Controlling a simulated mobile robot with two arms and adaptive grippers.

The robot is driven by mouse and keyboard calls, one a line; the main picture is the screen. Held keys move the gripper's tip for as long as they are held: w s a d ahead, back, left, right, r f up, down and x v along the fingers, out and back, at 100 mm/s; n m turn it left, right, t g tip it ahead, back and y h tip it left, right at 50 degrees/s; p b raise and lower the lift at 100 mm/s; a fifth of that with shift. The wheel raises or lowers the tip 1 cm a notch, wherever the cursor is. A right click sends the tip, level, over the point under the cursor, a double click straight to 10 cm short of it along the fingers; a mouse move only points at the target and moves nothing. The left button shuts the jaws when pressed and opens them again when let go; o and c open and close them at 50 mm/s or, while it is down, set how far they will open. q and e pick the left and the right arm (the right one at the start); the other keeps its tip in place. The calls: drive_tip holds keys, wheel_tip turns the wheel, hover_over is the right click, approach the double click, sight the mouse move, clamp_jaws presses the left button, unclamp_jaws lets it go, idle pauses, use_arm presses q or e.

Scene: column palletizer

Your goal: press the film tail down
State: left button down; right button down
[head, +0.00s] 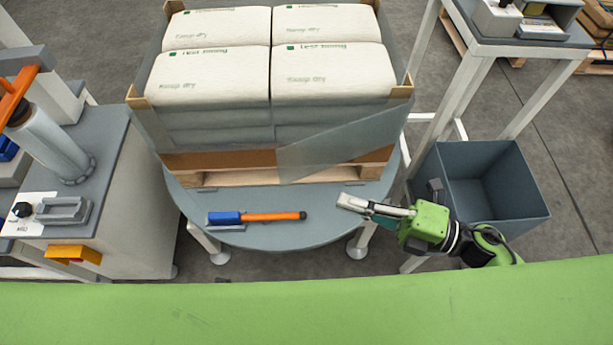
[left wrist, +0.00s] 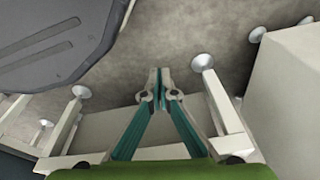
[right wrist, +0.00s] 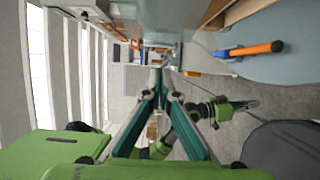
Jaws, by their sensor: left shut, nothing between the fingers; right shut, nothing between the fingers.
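The film tail (head: 335,146) is a translucent grey strip that slants across the front right of the wrapped load, with its lower left end over the pallet. White bags (head: 333,75) stand stacked on the wooden pallet (head: 222,177), with film around the lower layers. My right gripper (head: 342,203) is shut and empty, in front of and below the tail and apart from it. Its fingers also show in the right wrist view (right wrist: 160,72). My left gripper (left wrist: 160,72) is shut and empty in the left wrist view, over floor and white frame legs; the head view does not show it.
A blue and orange tool (head: 257,216) lies on the round grey turntable (head: 300,233); it also shows in the right wrist view (right wrist: 250,49). A grey bin (head: 488,185) stands right. A machine cabinet (head: 130,215) stands left. Cardboard corner posts (head: 138,98) edge the load.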

approach(286, 169)
drive_tip(key=s+a, duration=0.1)
drive_tip(key=a, duration=0.3)
drive_tip(key=w, duration=0.1)
drive_tip(key=w+a, duration=0.1)
drive_tip(key=w, duration=0.1)
drive_tip(key=shift+w+a, duration=0.1)
use_arm(q)
drive_tip(key=shift+f, duration=0.3)
